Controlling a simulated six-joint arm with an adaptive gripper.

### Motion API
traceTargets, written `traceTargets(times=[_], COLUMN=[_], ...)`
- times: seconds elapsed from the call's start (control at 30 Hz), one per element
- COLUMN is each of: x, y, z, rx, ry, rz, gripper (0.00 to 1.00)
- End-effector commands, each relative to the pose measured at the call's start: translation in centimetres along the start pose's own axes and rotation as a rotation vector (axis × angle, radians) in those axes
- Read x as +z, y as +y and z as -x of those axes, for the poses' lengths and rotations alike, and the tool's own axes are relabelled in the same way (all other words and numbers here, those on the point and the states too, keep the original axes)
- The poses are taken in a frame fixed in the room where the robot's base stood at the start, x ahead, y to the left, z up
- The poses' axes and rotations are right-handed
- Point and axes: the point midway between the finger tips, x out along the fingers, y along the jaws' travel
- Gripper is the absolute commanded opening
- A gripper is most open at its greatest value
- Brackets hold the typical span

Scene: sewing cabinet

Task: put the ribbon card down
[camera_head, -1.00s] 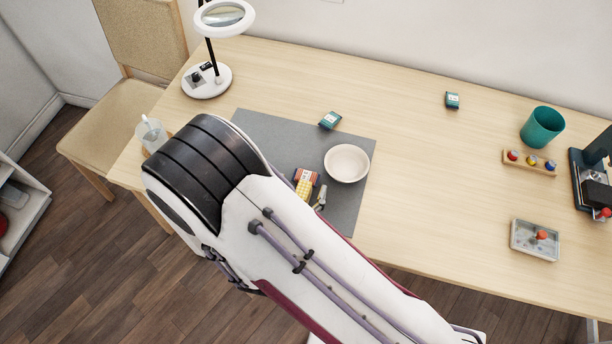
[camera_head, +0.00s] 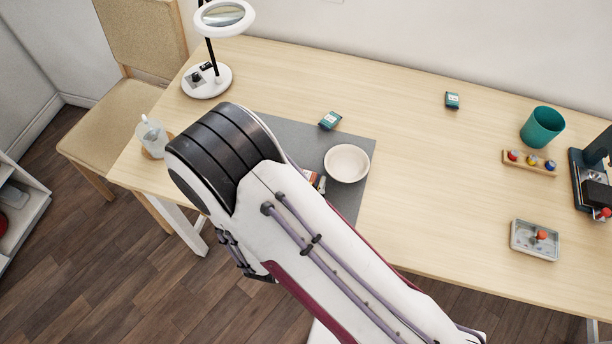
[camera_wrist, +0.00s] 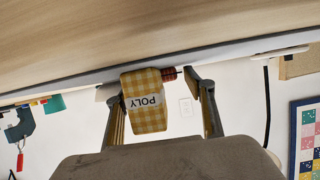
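A yellow gingham card (camera_wrist: 148,112) marked POLY, which I take for the ribbon card, shows in the wrist view between the two fingers of my gripper (camera_wrist: 153,87). The left finger is close to or touching it. A gap shows between the card and the right finger, so the fingers look open around it. A red ribbed thing (camera_wrist: 169,74) shows just behind the card. In the head view my arm hides the card and most of my gripper over the grey mat (camera_head: 290,130). Whether the card rests on the mat cannot be told.
A cream bowl (camera_head: 347,163) stands on the mat, right of a partly hidden red-and-white packet (camera_head: 309,177). A teal packet (camera_head: 330,120) lies at the mat's back edge. A magnifier lamp (camera_head: 207,83) stands back left. The table between mat and bobbin rack (camera_head: 530,162) is mostly clear.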

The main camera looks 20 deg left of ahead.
Motion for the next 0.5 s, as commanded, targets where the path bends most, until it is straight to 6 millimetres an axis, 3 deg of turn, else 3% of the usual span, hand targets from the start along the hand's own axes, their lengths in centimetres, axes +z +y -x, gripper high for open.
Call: traceTargets(times=[0.5], x=[-0.14], y=[-0.02], z=[0.06], rx=[0.0], ry=[0.0], rz=[-0.001], gripper=[0.32])
